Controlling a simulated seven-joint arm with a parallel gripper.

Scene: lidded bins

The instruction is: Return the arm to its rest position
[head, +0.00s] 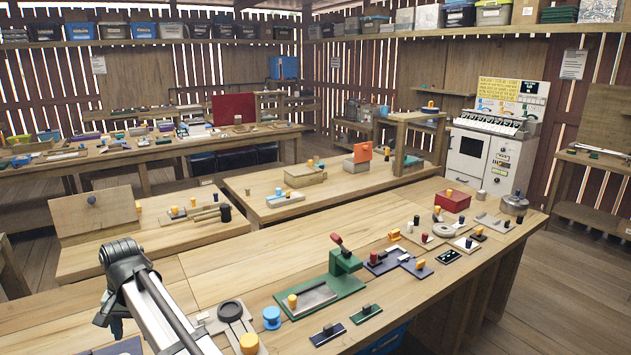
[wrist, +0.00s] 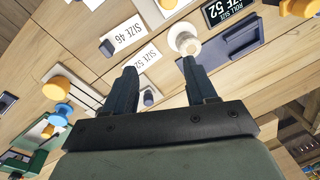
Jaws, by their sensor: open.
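My arm (head: 165,312) rises from the bottom left in the head view, a pale link with a dark joint at its top. It stands over the left end of the near wooden workbench. My gripper (wrist: 158,68) shows in the wrist view with its two dark fingers apart and nothing held between them. A white round knob (wrist: 184,40) appears just beyond the right fingertip; I cannot tell how far apart they are. The fingertips cannot be made out for certain in the head view.
A green fixture (head: 343,262) with a red-handled lever stands on the near bench. A blue knob (head: 272,317), a red box (head: 453,201) and several knobbed plates also lie there. A size label (wrist: 128,33) lies beyond my fingers. Bare wood (head: 240,262) lies right of my arm.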

